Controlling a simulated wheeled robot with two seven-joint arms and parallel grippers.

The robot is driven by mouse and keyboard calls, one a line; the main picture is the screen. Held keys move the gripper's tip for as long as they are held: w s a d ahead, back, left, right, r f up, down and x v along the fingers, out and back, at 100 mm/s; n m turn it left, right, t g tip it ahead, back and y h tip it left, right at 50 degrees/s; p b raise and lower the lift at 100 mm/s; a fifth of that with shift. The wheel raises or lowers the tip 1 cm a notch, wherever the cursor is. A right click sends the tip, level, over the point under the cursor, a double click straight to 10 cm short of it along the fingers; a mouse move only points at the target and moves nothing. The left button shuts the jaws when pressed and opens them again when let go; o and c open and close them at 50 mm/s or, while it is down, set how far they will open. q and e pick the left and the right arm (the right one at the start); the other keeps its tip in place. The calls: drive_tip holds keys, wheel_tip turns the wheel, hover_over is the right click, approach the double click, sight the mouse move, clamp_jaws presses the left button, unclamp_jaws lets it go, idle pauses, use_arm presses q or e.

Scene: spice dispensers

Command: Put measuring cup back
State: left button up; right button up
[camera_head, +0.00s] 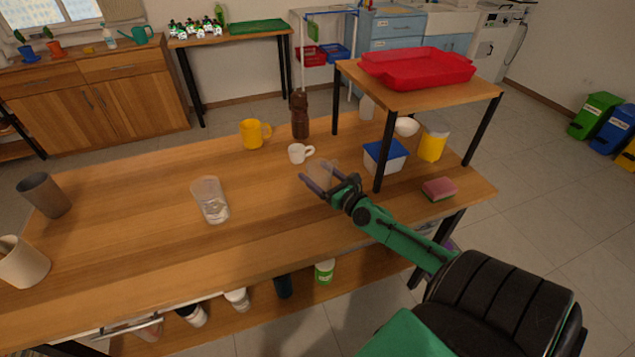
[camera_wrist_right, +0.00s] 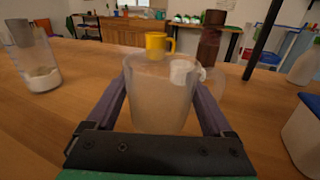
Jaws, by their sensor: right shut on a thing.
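My right gripper (camera_head: 317,183) is shut on a clear, see-through measuring cup (camera_wrist_right: 160,95), one finger on each side of it. In the head view the cup (camera_head: 324,174) shows only faintly between the fingers. In the wrist view it looks upright and seems empty; whether its base touches the table cannot be told. A clear container (camera_head: 210,202) with white contents stands on the table to the left; it also shows in the wrist view (camera_wrist_right: 34,60). My left gripper is not in view.
A white mug (camera_head: 298,153), a yellow mug (camera_head: 252,134) and a brown grinder (camera_head: 299,116) stand beyond the gripper. A blue-lidded box (camera_head: 384,157), a raised shelf's leg (camera_head: 384,150) and a sponge (camera_head: 439,189) are to the right. The table's front middle is clear.

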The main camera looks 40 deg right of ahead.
wheel_tip(320, 180, down, 4)
drive_tip(key=shift+f+b, duration=0.15)
drive_tip(key=shift+b, duration=1.1)
drive_tip(key=shift+f, duration=0.2)
drive_tip(key=o, duration=1.3)
drive_tip(key=shift+r, duration=0.1)
drive_tip(key=shift+s+r, duration=0.1)
drive_tip(key=shift+s, duration=0.05)
drive_tip(key=s+b, duration=0.1)
drive_tip(key=s, duration=0.9)
drive_tip(key=shift+s+d, duration=0.1)
drive_tip(key=shift+s, duration=0.8)
